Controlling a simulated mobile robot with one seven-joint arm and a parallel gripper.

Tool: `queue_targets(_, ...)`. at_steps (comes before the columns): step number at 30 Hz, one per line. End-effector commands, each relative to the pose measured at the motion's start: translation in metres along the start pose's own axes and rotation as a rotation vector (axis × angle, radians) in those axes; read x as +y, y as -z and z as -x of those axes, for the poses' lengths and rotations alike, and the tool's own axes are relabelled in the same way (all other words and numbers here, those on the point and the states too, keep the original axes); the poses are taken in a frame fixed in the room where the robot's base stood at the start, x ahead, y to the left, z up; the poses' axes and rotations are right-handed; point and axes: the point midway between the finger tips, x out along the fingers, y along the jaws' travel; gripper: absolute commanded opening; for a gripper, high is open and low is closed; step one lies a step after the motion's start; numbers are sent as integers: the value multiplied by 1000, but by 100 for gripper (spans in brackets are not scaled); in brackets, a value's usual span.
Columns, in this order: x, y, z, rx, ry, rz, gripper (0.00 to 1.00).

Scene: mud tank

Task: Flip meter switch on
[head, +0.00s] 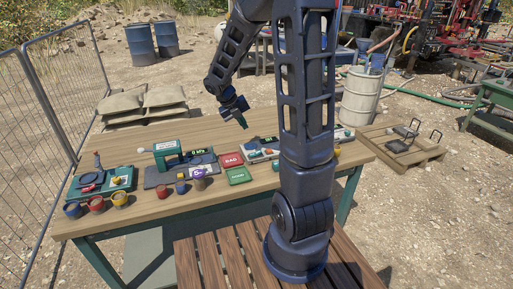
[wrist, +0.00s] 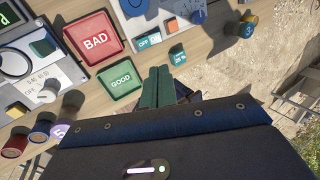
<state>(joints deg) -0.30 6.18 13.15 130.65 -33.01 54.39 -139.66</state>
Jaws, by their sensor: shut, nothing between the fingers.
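My gripper (head: 243,124) hangs above the back half of the wooden table in the head view, pointing down. In the wrist view its two green fingers (wrist: 158,88) are together with nothing between them. They appear over the table just right of the green GOOD pad. A grey meter with a dark display (head: 198,153) stands left of my gripper; part of a grey panel with a green display and knobs (wrist: 40,75) shows in the wrist view. A white device (head: 260,150) stands below my gripper in the head view. A blue OFF label (wrist: 149,41) shows near it. Which switch belongs to the meter I cannot tell.
A red BAD pad (head: 231,160) and green GOOD pad (head: 238,176) lie mid-table. Several coloured pots stand along the front, including a yellow one (head: 119,199). A green box device (head: 100,182) is at the left. My arm hides part of the table's right side.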

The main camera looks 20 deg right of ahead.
Motion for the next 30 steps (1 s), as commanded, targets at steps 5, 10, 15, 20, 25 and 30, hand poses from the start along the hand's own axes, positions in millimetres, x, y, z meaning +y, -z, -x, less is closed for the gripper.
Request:
queue_targets(5, 5, -5, -5, 3, 7, 80, 0)
queue_targets(10, 5, -5, -5, 3, 8, 87, 0)
queue_targets(15, 5, -5, -6, 3, 8, 85, 0)
queue_targets(20, 5, -5, -14, 5, 8, 85, 0)
queue_targets(25, 5, -4, -38, 7, 8, 85, 0)
queue_targets(30, 5, -4, -68, 7, 8, 84, 0)
